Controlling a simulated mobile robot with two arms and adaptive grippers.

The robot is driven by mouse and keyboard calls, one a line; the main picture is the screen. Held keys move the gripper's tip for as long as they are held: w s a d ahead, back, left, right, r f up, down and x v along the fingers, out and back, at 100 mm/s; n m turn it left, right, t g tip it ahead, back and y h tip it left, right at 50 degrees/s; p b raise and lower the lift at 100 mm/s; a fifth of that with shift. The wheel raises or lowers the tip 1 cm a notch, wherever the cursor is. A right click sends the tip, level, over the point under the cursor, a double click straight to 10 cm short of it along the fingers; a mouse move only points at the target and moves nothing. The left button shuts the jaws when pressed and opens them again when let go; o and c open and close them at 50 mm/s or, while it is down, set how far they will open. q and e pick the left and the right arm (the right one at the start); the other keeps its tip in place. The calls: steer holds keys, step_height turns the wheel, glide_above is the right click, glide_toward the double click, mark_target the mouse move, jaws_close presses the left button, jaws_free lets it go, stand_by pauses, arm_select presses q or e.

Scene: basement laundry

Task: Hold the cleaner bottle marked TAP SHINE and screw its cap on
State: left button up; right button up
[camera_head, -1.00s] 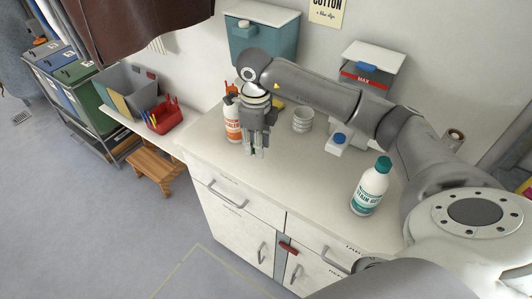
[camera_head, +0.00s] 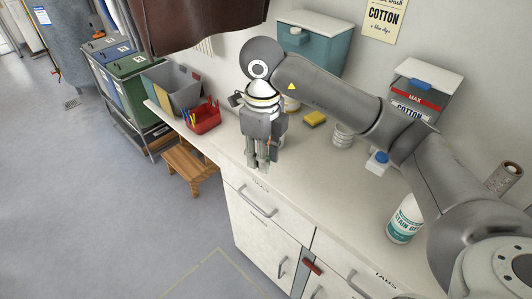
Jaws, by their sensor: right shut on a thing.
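My right gripper (camera_head: 262,166) points down above the white counter (camera_head: 300,190), close to its left end. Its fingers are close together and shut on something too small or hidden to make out. No bottle label reading TAP SHINE is legible. A white bottle with a teal label reading STAIN (camera_head: 404,222) stands at the right of the counter, its top hidden behind my right arm. A small white container with a blue cap (camera_head: 378,163) stands farther back. My left gripper is not in view.
A yellow sponge (camera_head: 315,118) and a ribbed white cup (camera_head: 343,136) are behind my arm. A teal box (camera_head: 322,42) and a COTTON box (camera_head: 425,90) stand at the wall. A red caddy (camera_head: 203,117) is left. The front middle counter is clear.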

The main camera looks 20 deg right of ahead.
steer(key=n, duration=0.2)
steer(key=s+f+n, duration=0.1)
steer(key=n, duration=0.1)
steer(key=shift+s+n, duration=0.2)
steer(key=shift+n, duration=0.1)
steer(key=s+f+n, duration=0.2)
steer(key=s+n, duration=0.3)
steer(key=n, duration=0.7)
steer(key=s+f+n, duration=0.2)
steer(key=s+n, duration=0.3)
steer(key=n, duration=0.7)
steer(key=shift+f, duration=0.1)
